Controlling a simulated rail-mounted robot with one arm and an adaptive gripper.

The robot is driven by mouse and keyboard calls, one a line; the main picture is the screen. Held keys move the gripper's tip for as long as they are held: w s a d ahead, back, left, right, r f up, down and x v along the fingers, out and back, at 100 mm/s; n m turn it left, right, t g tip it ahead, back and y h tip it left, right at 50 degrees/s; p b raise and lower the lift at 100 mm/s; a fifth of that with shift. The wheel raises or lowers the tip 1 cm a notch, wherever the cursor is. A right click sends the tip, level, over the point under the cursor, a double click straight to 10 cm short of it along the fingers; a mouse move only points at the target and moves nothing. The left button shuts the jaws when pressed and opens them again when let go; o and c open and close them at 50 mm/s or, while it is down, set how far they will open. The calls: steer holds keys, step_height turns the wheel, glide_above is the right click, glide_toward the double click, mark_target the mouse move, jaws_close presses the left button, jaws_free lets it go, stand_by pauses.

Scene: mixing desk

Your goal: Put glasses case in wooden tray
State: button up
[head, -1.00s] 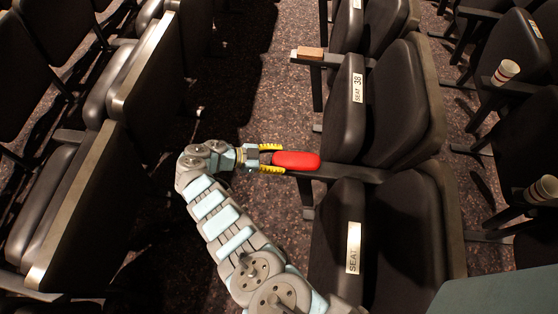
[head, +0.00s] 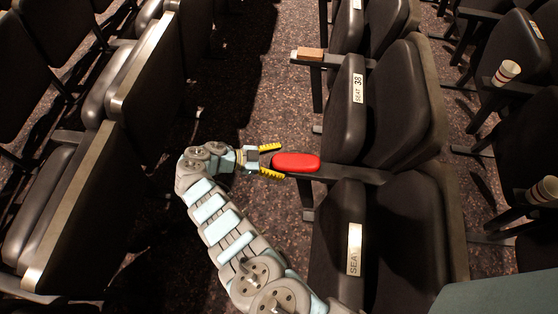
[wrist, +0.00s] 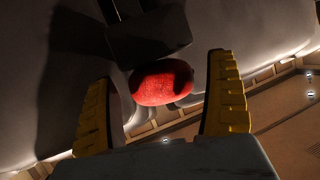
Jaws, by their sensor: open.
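The glasses case is a red, rounded, oblong thing (head: 296,162) lying on a dark armrest between two seats in the head view. My gripper (head: 279,165) is open and empty at the left end of the case. In the wrist view the red case (wrist: 163,83) shows between the two spread yellow fingers, beyond their palm and apart from both. A small wood-brown block-like thing (head: 310,53) sits on an armrest farther back; I cannot tell if it is the wooden tray.
Dark folding seats with number labels (head: 353,248) stand right of the aisle, and seat backs (head: 85,215) stand on the left. Striped cups (head: 506,72) are on armrests at the far right. The carpeted aisle (head: 235,90) is clear beyond my arm.

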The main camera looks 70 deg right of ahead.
steer(key=shift+p, duration=0.45)
steer(key=b+v, duration=0.1)
steer(key=v, duration=0.6)
steer(key=shift+b, duration=0.4)
steer(key=shift+o, duration=1.1)
steer(key=shift+w+a, duration=0.1)
steer(key=shift+w, duration=0.15)
